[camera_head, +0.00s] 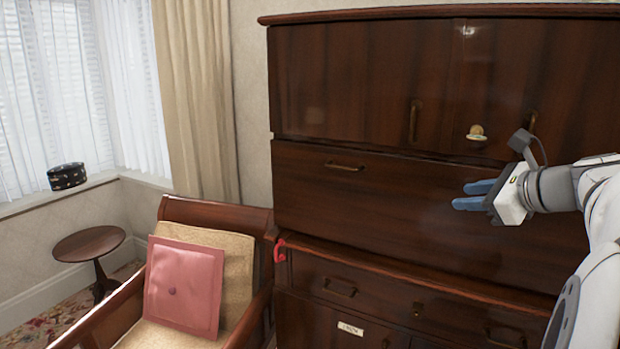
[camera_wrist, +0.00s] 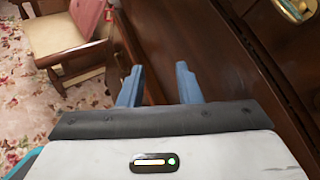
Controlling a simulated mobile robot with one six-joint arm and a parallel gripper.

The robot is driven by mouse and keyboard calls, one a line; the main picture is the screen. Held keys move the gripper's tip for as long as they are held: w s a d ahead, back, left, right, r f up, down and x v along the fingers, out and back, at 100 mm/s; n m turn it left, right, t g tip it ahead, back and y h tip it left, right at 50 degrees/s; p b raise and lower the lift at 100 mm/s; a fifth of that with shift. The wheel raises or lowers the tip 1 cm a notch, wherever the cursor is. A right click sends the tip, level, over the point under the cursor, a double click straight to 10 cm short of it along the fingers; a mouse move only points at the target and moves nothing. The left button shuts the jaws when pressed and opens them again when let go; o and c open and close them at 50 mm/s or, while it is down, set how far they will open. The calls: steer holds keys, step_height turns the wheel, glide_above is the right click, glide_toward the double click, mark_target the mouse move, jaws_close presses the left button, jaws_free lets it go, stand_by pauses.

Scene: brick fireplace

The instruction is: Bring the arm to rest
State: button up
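My gripper (camera_head: 474,195) is held out in front of the dark wooden cabinet (camera_head: 370,205), at the right of the head view, pointing left. Its two blue fingers are apart, with nothing between them. In the wrist view my gripper (camera_wrist: 158,84) also shows open and empty, with floor and the cabinet's dark front beyond it. My white arm comes in from the right edge of the head view.
A wooden armchair (camera_head: 255,215) with a pink cushion (camera_head: 185,285) stands left of the cabinet. A small round table (camera_head: 90,243) is further left. A dark round box (camera_head: 67,176) sits on the windowsill. Brass handles (camera_head: 344,166) stick out from the cabinet.

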steer(key=s+a+f+n+g, duration=0.3)
steer(key=a+f+n, duration=0.2)
steer(key=a+f, duration=0.15)
steer(key=s+a+f+n+g, duration=0.35)
steer(key=a+f+n, duration=0.25)
steer(key=a, duration=0.2)
steer(key=s+a+f+n+g+h, duration=0.2)
steer(key=s+a+f+n+h, duration=0.2)
steer(key=s+f+n, duration=0.7)
steer(key=s+n, duration=0.1)
steer(key=n, duration=0.3)
steer(key=shift+a+g+h, duration=0.2)
steer(key=shift+g+h, duration=0.15)
steer(key=shift+h, duration=0.05)
